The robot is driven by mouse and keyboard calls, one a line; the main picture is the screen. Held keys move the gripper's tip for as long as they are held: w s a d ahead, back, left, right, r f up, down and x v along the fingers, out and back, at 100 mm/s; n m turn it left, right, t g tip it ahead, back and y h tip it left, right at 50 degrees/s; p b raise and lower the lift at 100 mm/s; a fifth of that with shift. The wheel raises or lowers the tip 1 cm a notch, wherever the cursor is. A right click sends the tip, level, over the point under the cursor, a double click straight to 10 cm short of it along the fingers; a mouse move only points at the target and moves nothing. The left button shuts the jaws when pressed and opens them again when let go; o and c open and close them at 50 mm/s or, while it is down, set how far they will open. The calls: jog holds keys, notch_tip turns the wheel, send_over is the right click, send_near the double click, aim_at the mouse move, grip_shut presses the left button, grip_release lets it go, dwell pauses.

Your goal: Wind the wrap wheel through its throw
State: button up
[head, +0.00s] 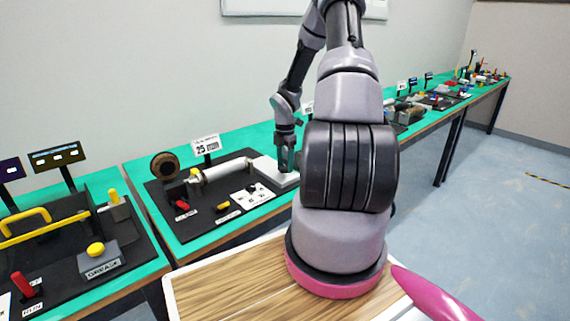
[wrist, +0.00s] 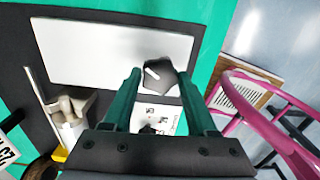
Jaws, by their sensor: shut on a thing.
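A dark, many-sided knob (wrist: 158,76) with a white pointer line stands at the edge of a white block (wrist: 110,50) in the wrist view. My gripper (wrist: 159,78) has its two green fingers on either side of the knob and is shut on it. The pointer line slants toward the upper left. In the head view my gripper (head: 286,168) is low over the white block (head: 270,168), and the knob is hidden there. No readable label confirms that this knob is the wrap wheel. A brown round wheel (head: 165,165) stands at the station's left end.
A grey roller (head: 222,172) lies left of the white block, with a red lever (head: 182,207), a yellow lever (head: 223,206) and a white card (head: 250,195) in front. A "25" sign (head: 206,145) stands behind. Another station with a yellow handle (head: 40,228) is farther left.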

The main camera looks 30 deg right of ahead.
aim_at(285, 166)
jog(key=n, duration=0.6)
jog(key=shift+n, duration=0.3)
dwell(0.5)
jog(key=o, duration=1.4)
jog(key=shift+c, duration=0.2)
notch_tip(285, 166, up, 11)
jog(key=shift+f, duration=0.1)
